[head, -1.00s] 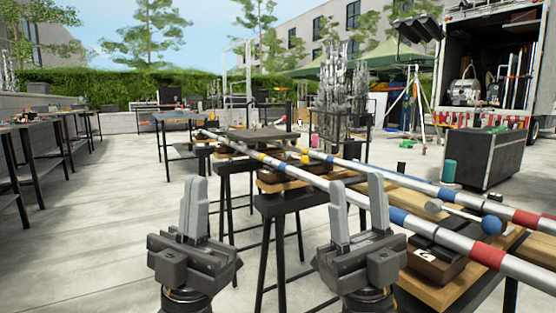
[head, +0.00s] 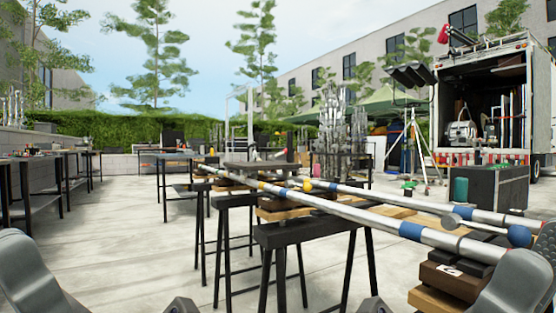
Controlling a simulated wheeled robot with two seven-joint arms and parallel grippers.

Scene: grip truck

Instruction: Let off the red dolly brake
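I cannot make out a dolly or a red brake with certainty in the head view. Two long silvery pipes lie across the sawhorses, the nearer pipe (head: 345,210) with blue and yellow bands and the farther pipe (head: 400,199) beside it. My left gripper (head: 182,306) and my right gripper (head: 372,306) seem to show only as small dark grey tips at the bottom edge. The rest of them is cut off, so their opening is hidden. Large grey parts of my arms fill both lower corners. Nothing held is visible.
A black sawhorse (head: 308,233) stands close in front, with wooden blocks on it. A dark case (head: 490,187) stands at the right, before the open truck (head: 485,100). Work tables (head: 48,170) line the left. Paved floor lies clear at left centre.

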